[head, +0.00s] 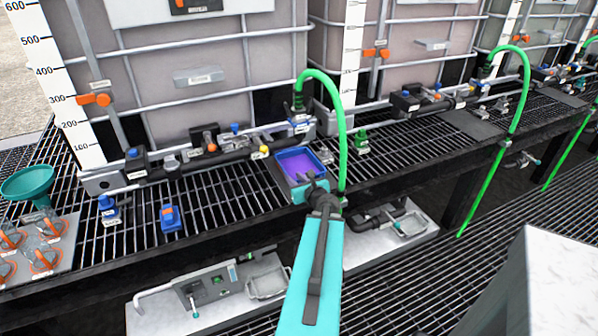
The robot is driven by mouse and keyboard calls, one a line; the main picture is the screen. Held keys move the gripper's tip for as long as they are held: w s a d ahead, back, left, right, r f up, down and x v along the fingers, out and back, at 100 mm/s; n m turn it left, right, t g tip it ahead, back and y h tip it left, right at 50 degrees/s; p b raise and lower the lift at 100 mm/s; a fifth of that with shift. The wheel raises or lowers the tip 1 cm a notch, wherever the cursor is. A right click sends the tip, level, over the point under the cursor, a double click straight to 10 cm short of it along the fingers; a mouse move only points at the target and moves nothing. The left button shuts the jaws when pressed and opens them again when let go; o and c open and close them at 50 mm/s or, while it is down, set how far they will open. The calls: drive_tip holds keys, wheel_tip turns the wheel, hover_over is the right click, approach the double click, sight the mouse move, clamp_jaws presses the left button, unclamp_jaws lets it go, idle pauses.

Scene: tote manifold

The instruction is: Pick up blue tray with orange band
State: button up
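My gripper (311,182) is at the tray's near edge in the picture, reaching up from below.
A green hose (343,125) arches down just right of the tray. Black pipework and valves (233,150) run behind it. Two blue fittings (170,218) and a teal funnel (28,182) are at the left. A pale panel with a metal tray (160,318) sits lower down.

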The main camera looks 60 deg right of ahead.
sight(283, 168)
drive_tip(key=x, duration=0.3)
drive_tip(key=shift+w+d+f, duration=0.1)
drive_tip(key=shift+w+d, duration=0.05)
drive_tip(key=shift+d, duration=0.15)
drive_tip(key=shift+x, duration=2.1)
drive_tip(key=shift+w, duration=0.1)
drive_tip(key=shift+p+x, duration=0.9)
drive_tip(key=shift+x, duration=1.65)
drive_tip(key=shift+a, duration=0.1)
clamp_jaws()
